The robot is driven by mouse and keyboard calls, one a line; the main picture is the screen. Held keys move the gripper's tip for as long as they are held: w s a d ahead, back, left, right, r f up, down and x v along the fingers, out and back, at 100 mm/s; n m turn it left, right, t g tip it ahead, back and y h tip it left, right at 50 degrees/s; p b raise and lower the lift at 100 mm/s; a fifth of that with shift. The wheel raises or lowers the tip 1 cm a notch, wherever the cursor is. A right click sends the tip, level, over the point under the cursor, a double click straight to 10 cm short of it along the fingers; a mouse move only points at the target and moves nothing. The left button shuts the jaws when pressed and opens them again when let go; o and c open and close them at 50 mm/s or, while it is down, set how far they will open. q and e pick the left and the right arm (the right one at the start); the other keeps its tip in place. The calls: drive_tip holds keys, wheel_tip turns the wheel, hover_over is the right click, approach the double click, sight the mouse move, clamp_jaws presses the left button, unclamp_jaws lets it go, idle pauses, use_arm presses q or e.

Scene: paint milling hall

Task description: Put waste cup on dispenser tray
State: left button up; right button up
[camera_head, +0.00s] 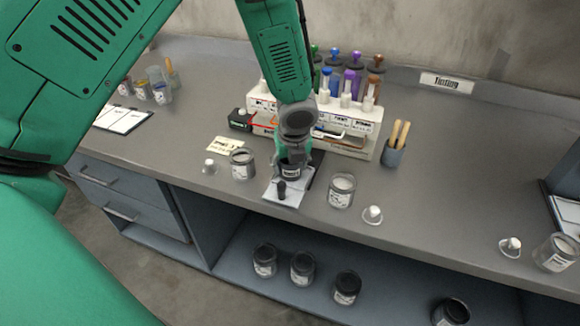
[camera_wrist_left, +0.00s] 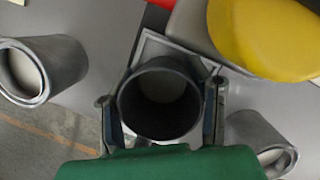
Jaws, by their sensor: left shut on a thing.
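The waste cup (camera_head: 291,171) is a dark grey open cup with a label. My left gripper (camera_head: 290,160) comes down from above and is shut on it. In the left wrist view the cup (camera_wrist_left: 160,98) is upright between the two fingers, and its inside looks empty apart from a paler bottom. The dispenser tray (camera_head: 270,194) is a pale square plate in front of the rack. The cup overlaps the tray; whether its base touches is hidden. The tray's edge also shows behind the cup in the wrist view (camera_wrist_left: 150,48). My right gripper is not in view.
A white rack (camera_head: 368,116) of coloured dispensers stands right behind. A grey jar (camera_head: 242,164) stands left of the tray and a glass jar (camera_head: 342,190) right of it. A brush pot (camera_head: 393,153) stands farther right.

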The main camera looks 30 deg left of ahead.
use_arm(q)
drive_tip(key=shift+s+d+f, duration=0.15)
drive_tip(key=shift+s, duration=0.1)
drive_tip(key=o, duration=0.7)
drive_tip(key=shift+d, duration=0.2)
drive_tip(key=o, duration=0.4)
drive_tip(key=shift+d, duration=0.2)
drive_tip(key=shift+c, duration=0.2)
drive_tip(key=shift+w+d, duration=0.1)
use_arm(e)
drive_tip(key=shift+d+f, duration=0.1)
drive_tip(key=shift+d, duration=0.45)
